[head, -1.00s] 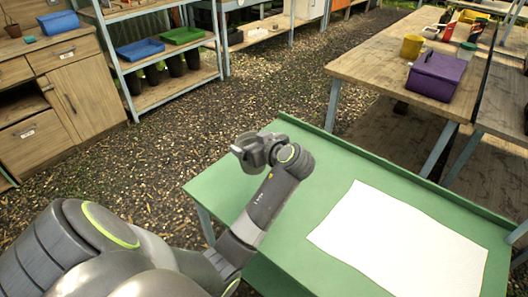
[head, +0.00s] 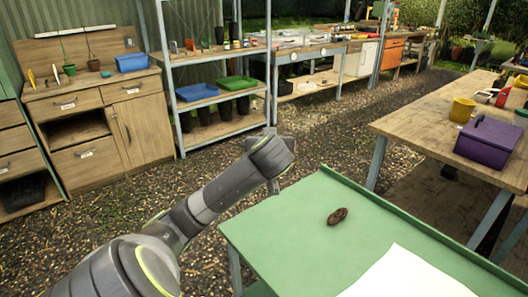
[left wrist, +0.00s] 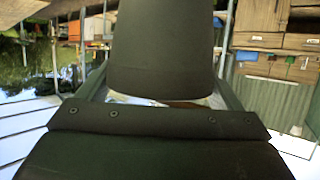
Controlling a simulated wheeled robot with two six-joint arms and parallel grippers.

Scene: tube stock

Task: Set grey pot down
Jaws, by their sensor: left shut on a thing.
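The grey pot (left wrist: 163,45) fills the top middle of the left wrist view as a dark, smooth, tapered shape. My left gripper (left wrist: 160,88) is shut on it, with a finger along each side. In the head view my left arm reaches over the gravel by the far-left edge of the green table (head: 290,230). The left gripper (head: 274,184) is mostly hidden behind my wrist there, and I cannot make out the pot. My right gripper is in neither view.
A brown lump (head: 338,215) and a white sheet (head: 415,275) lie on the green table, with bare surface around them. A shelf rack (head: 215,132) holds blue and green trays and dark pots. A wooden bench (head: 440,128) carries a purple box (head: 488,142).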

